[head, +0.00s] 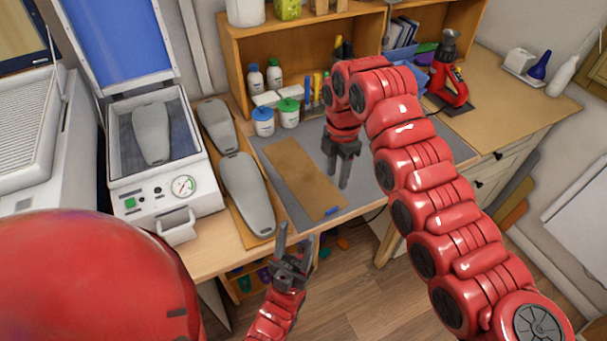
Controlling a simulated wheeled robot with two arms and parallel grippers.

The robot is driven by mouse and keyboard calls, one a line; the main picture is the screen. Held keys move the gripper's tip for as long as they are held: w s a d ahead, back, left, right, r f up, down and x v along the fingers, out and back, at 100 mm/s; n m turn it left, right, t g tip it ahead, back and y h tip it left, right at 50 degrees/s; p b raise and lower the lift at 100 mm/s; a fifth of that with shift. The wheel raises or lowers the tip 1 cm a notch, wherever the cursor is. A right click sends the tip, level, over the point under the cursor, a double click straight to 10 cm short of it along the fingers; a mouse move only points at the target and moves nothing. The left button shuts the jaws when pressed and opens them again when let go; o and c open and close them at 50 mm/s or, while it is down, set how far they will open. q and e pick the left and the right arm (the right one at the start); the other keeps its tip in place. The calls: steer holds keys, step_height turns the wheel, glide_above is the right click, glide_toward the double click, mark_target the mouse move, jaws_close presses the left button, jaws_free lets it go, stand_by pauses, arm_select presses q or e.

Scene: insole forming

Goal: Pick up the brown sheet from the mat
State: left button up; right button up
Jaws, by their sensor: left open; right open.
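The brown sheet (298,178) is a long flat rectangle lying on the grey mat (363,197). A small blue mark sits at its near end. My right gripper (344,184) points down over the mat, just right of the sheet, with its fingers open and empty. I cannot tell whether its tips touch the mat. My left gripper (294,240) is open and empty, pointing up in front of the table's front edge, nearer to me than the sheet.
Grey insole forms (247,192) lie on a board left of the mat. A forming machine (152,150) with a gauge and raised blue lid stands further left. White jars (263,121) with coloured lids stand behind the mat. A red tool (449,80) stands at the back right.

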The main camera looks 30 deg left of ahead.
steer(key=p, duration=0.4)
glide_above(332, 209)
steer(key=f, duration=0.9)
steer(key=shift+s+d+f, duration=0.15)
steer(key=shift+s+d, duration=0.05)
steer(key=shift+s, duration=0.15)
steer(key=shift+f, duration=0.2)
steer(key=f, duration=0.1)
steer(key=f+p, duration=0.2)
steer(key=f, duration=0.1)
steer(key=shift+w+a, duration=0.2)
steer(key=shift+w, duration=0.15)
steer(key=shift+f, duration=0.45)
jaws_close()
